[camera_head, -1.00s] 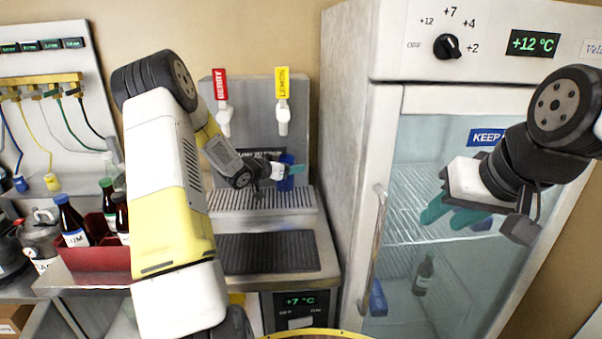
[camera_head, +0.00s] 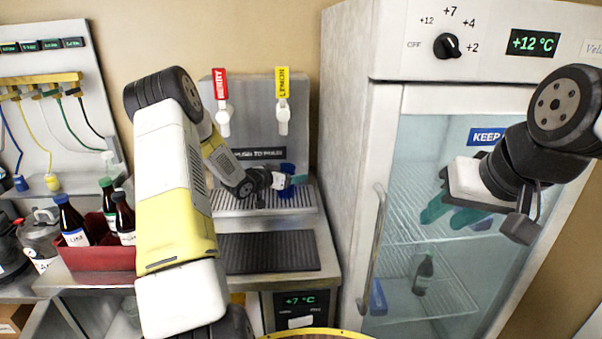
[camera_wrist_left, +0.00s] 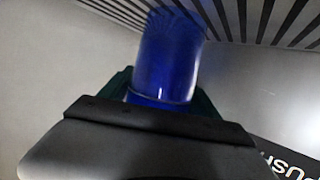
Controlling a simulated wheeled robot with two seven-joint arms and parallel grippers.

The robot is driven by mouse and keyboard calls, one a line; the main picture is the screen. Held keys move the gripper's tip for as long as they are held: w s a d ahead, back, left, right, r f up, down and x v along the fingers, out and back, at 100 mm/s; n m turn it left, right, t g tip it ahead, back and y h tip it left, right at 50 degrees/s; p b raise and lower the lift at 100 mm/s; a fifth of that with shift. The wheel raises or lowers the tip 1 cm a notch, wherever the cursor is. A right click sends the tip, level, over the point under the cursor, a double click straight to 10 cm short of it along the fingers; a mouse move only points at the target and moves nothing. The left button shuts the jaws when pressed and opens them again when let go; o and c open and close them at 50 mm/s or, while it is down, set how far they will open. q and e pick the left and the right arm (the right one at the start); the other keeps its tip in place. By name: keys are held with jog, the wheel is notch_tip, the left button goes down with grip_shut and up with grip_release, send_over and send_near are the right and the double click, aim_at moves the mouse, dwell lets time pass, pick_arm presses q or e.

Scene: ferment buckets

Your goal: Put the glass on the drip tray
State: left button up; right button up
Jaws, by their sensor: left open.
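The blue glass (camera_head: 287,191) is at the right part of the slatted drip tray (camera_head: 235,203), below the yellow-handled LEMON tap. It looks upright with its base at the slats. My left gripper (camera_head: 287,181) is around the glass, and its jaws are open. In the left wrist view the blue glass (camera_wrist_left: 168,58) is between the teal fingers (camera_wrist_left: 160,92), with its far end by the dark slats. Contact with the fingers is hard to see. My right gripper (camera_head: 450,215) is empty, its teal fingers apart in front of the fridge.
The LEMON tap (camera_head: 283,115) and the red-handled BERRY tap (camera_head: 223,115) hang above the tray. A black ribbed mat (camera_head: 268,253) lies in front, clear. The fridge (camera_head: 345,150) stands close on the right. A red crate (camera_head: 95,258) with bottles is at left.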

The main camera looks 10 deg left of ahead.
pick_arm(q)
jog(key=shift+r, duration=0.1)
jog(key=shift+s+a+r, duration=0.15)
jog(key=shift+s, duration=0.05)
jog(key=v, duration=1.1)
jog(key=s+d+r+n+g+y, duration=0.3)
jog(key=s+r+y, duration=0.4)
jog(key=s+r, duration=0.65)
jog(key=s+d+r+g+h, duration=0.1)
jog(key=s+d, duration=0.3)
jog(key=s, duration=0.6)
jog(key=s+d+r+n+g+h, duration=0.1)
jog(key=s+d, duration=0.4)
jog(key=s, duration=0.6)
jog(key=shift+s+d+r+n+g+h, duration=0.25)
jog(key=shift+g+h, duration=0.25)
jog(key=shift+g, duration=0.5)
jog(key=shift+w, duration=0.1)
jog(key=shift+c, duration=0.2)
